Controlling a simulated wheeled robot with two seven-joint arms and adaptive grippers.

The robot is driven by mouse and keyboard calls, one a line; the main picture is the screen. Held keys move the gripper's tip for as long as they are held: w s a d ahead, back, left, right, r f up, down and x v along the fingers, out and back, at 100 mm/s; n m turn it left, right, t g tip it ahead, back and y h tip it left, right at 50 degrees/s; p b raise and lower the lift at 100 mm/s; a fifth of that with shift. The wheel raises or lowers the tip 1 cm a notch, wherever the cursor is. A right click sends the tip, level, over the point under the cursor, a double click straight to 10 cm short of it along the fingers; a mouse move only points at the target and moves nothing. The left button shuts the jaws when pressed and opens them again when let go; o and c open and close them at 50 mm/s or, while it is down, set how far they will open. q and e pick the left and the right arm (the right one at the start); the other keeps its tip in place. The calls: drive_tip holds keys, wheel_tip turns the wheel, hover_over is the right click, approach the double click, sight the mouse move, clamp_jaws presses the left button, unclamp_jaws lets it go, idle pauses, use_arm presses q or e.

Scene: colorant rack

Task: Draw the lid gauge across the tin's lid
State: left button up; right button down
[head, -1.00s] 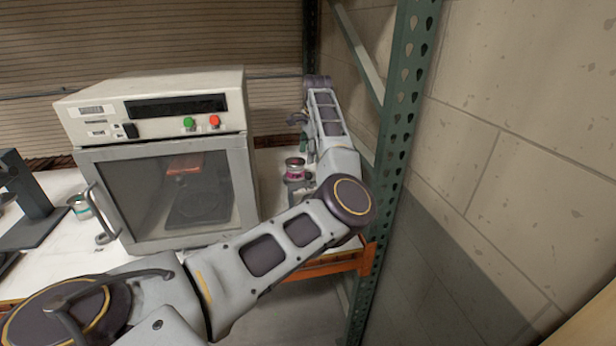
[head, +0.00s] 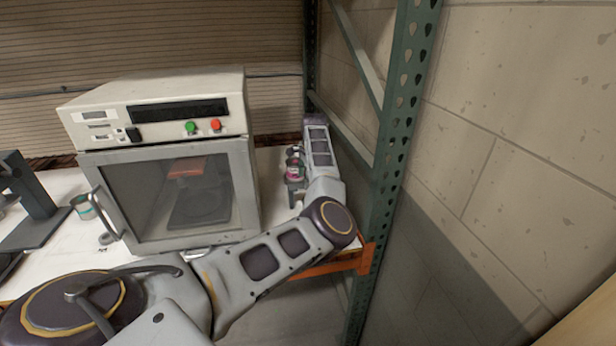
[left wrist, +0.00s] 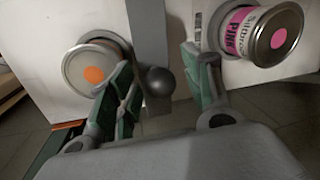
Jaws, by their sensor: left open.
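In the left wrist view a grey bar with a dark round knob (left wrist: 158,82), which looks like the lid gauge, stands between two tins. My left gripper (left wrist: 154,70) is open, with its green-padded fingers on either side of the knob; I cannot tell whether they touch it. A tin with an orange dot on its lid (left wrist: 90,72) is left of the bar. A tin with a pink label and pink lid dot (left wrist: 277,40) is right of it. In the head view the pink-labelled tin (head: 293,173) sits beside my left forearm, which hides much of the gripper.
A white cabinet with a glass door (head: 165,185) fills the middle of the bench, left of my arm. A green perforated post (head: 394,150) rises close to the right. Another tin (head: 83,207) and a dark stand (head: 35,205) are at the far left.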

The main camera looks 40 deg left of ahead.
use_arm(q)
drive_tip(key=shift+f, duration=0.15)
clamp_jaws()
idle(0.4)
drive_tip(key=shift+f, duration=0.1)
